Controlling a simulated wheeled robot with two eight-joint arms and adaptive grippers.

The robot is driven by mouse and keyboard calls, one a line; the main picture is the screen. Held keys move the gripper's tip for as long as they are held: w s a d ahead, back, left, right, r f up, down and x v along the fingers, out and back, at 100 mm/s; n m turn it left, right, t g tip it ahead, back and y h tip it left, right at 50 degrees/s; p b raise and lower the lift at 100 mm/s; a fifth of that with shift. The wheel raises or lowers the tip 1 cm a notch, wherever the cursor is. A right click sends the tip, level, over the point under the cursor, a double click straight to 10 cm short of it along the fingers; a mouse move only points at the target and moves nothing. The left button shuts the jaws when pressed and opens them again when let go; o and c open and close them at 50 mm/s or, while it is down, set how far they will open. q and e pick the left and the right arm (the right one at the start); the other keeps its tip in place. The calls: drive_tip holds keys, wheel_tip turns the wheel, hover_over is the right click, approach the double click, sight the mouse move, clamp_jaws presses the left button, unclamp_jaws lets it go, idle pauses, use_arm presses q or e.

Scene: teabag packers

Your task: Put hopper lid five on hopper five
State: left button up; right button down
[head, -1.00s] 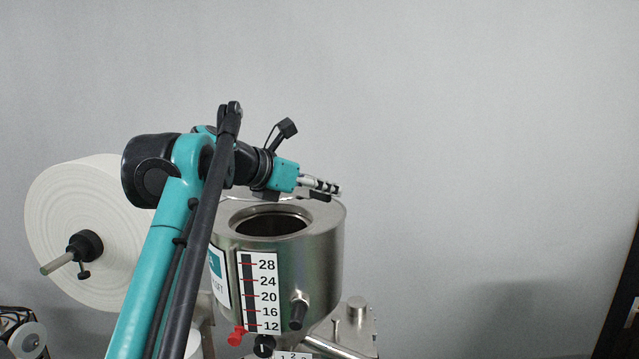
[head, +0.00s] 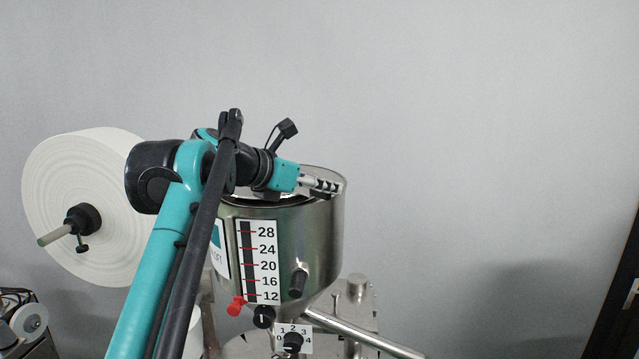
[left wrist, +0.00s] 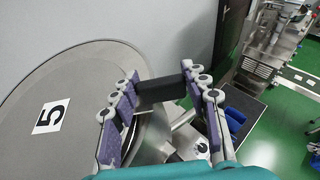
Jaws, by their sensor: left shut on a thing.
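Hopper lid five (left wrist: 78,88) is a large grey disc with a white label marked 5, at the left of the left wrist view. My left gripper (left wrist: 162,90) is shut on its black handle. In the head view my left gripper (head: 330,187) is just above the right part of the top of hopper five (head: 322,235), a steel drum with a number scale. The lid itself is mostly hidden there by my arm and the low angle, and I cannot tell whether it touches the hopper rim. My right gripper is not in view.
A large white paper roll (head: 65,190) on a spindle stands left of the hopper. Below the hopper are a dial (head: 292,341) and a steel bar (head: 365,333). The left wrist view shows green floor (left wrist: 275,135) and other machinery. The wall side to the right looks clear.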

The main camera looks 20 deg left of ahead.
use_arm(q)
drive_tip(key=shift+f+b, duration=0.35)
drive_tip(key=shift+f, duration=0.15)
drive_tip(key=o, duration=1.5)
drive_tip(key=shift+r, duration=0.1)
drive_tip(key=v, duration=1.2)
drive_tip(key=shift+s, duration=0.1)
